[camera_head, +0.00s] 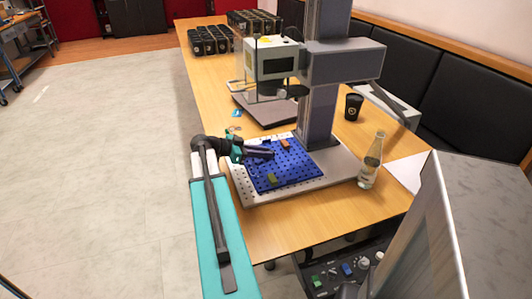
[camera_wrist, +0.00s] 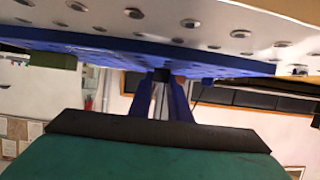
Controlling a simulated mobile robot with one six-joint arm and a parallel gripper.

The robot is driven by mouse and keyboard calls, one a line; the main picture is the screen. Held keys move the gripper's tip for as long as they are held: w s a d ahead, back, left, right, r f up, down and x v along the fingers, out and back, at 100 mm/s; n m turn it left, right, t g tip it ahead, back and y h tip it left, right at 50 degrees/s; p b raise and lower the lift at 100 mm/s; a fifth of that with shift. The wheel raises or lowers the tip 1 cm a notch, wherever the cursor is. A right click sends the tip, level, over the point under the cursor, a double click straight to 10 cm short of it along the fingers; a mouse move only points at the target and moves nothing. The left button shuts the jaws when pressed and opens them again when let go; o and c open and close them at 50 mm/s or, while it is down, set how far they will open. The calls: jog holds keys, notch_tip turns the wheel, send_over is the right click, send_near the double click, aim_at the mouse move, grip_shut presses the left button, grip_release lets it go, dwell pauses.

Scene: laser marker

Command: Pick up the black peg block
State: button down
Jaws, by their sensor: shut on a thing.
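My gripper (camera_head: 262,153) is low over the left part of the blue pegboard (camera_head: 298,170) in the head view. In the wrist view, which looks upside down, the blue fingers of my gripper (camera_wrist: 163,88) are shut on a small dark block, the black peg block (camera_wrist: 162,75). The block is close against the blue board (camera_wrist: 120,47); I cannot tell whether it touches it. In the head view the block is hidden or too small to make out.
A green block (camera_head: 272,178) and an orange-brown block (camera_head: 284,143) sit on the blue board. The laser marker's column (camera_head: 318,115) and head (camera_head: 273,60) stand behind. A glass bottle (camera_head: 371,160) and a black cup (camera_head: 353,106) are to the right.

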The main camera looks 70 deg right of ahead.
jog(key=shift+r, duration=0.1)
jog(key=shift+r, duration=1.1)
jog(key=s+a, duration=0.1)
jog(key=a, duration=0.2)
jog(key=s+a+r+b, duration=0.1)
jog(key=s+a, duration=0.1)
jog(key=a, duration=0.1)
jog(key=s+a+r, duration=0.1)
jog(key=a, duration=0.3)
jog(key=shift+s+b, duration=0.35)
jog(key=shift+s, duration=0.05)
jog(key=shift+r+p, duration=0.25)
jog(key=shift+p, duration=0.35)
jog(key=shift+a+p, duration=0.1)
jog(key=shift+p, duration=0.6)
jog(key=shift+a+p, duration=0.15)
jog(key=shift+p, duration=0.65)
jog(key=shift+s+a+r+p, duration=0.1)
jog(key=shift+s+a+p, duration=0.1)
jog(key=shift+p, duration=0.65)
jog(key=a+p, duration=0.1)
jog(key=p, duration=0.2)
jog(key=shift+s, duration=0.15)
jog(key=p, duration=0.4)
jog(key=a+p, duration=0.1)
jog(key=p, duration=0.3)
jog(key=shift+s+a+r, duration=0.15)
jog(key=shift+s+a, duration=0.05)
jog(key=shift+s, duration=0.15)
